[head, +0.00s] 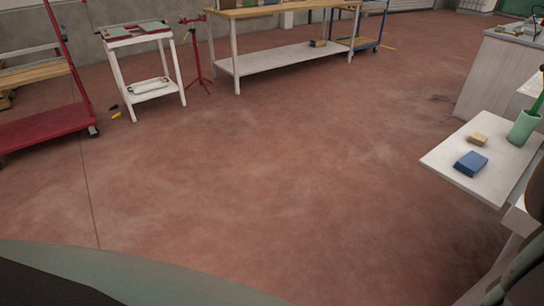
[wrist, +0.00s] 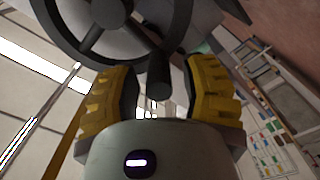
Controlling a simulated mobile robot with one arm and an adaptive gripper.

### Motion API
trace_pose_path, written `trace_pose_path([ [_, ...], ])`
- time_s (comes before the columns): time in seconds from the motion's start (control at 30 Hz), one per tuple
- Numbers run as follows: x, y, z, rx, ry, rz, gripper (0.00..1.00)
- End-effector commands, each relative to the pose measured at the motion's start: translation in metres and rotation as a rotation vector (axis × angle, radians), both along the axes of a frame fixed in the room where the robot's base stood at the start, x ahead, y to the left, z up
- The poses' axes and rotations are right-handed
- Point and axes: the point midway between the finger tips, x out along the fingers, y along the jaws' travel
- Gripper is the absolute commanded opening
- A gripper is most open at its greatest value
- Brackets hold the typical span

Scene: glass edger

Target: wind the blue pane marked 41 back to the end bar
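My gripper (wrist: 158,95) has two yellow ribbed fingers with dark inner pads. The fingers stand apart in the wrist view, with gaps on both sides of a dark handle (wrist: 159,78), so the gripper is open. The handle hangs from a dark spoked handwheel (wrist: 112,15) at the top of the view. Its end lies between the fingers in the picture; how deep it is between them I cannot tell. The blue pane marked 41 and the end bar cannot be made out in either view. My gripper is not visible in the head view.
In the head view, a white side table (head: 448,152) at right holds a blue block (head: 471,163), a tan block (head: 478,139) and a green cup (head: 524,127). A red cart (head: 45,128), a white stand (head: 117,75) and a long workbench (head: 275,11) stand farther back. The middle floor is clear.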

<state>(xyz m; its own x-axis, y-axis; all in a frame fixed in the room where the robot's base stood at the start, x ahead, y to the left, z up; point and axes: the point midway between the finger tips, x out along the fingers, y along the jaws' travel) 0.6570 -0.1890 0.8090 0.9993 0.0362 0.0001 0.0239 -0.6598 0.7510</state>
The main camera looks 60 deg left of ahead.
Motion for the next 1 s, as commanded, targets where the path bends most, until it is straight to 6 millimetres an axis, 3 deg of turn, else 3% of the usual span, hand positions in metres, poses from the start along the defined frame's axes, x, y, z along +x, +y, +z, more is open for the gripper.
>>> trace_pose_path([
  [0.07, 0.0002, 0.0005, 0.0, 0.0, 0.0, 0.001, 0.35],
  [0.4, -0.0002, -0.0001, 0.0001, 0.0, 0.0, 0.0, 0.0],
  [1.0, -0.0004, 0.001, -0.0043, -0.04, -0.002, 0.002, 0.0],
])
